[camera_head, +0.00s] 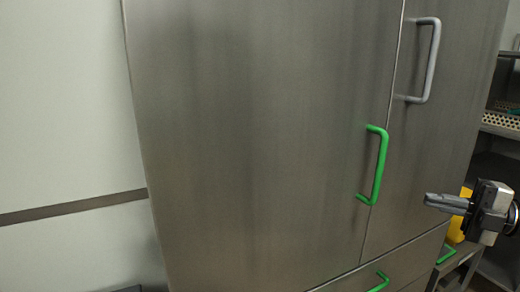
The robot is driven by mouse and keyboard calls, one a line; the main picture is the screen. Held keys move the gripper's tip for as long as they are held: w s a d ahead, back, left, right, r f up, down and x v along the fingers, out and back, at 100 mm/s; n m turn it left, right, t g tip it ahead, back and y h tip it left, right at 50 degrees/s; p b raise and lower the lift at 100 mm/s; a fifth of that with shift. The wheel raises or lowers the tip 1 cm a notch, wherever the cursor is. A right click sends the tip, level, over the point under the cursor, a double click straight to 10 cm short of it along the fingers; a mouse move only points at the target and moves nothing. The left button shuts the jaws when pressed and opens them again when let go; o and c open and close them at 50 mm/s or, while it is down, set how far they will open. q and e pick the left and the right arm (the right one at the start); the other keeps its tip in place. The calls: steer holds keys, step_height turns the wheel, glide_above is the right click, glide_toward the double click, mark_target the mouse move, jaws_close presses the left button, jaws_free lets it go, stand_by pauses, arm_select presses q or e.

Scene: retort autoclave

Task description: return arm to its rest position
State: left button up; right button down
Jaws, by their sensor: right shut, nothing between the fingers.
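My right gripper (446,203) is at the right side of the head view, in front of the steel cabinet (260,120). It points left with its fingers closed together and nothing between them. It is apart from the green door handle (380,166), which lies to its left. My left gripper is out of view.
The cabinet doors look shut. A grey handle (431,60) is on the right door, and a green handle (380,282) is on a drawer below. A shelf rack (500,130) and a yellow object (457,230) are at the right. A pale wall (65,100) is at the left.

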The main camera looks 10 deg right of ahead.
steer(key=s+a+f+m+t+h, duration=0.1)
steer(key=a+f+m+t+h, duration=0.2)
steer(key=a+f+m, duration=0.6)
steer(key=s+a+f+m+t+h, duration=0.1)
steer(key=a+f+m+t+h, duration=0.3)
steer(key=f, duration=0.8)
steer(key=s+a+f+m+g+h, duration=0.4)
steer(key=s+a+f+m+g, duration=0.3)
steer(key=s+a+f+m, duration=0.3)
steer(key=s+a+m, duration=0.2)
steer(key=s+a, duration=0.1)
steer(key=a, duration=0.1)
steer(key=shift+s+a+m+h, duration=0.3)
steer(key=shift+s+a, duration=0.05)
steer(key=shift+s, duration=0.05)
steer(key=shift+f, duration=0.1)
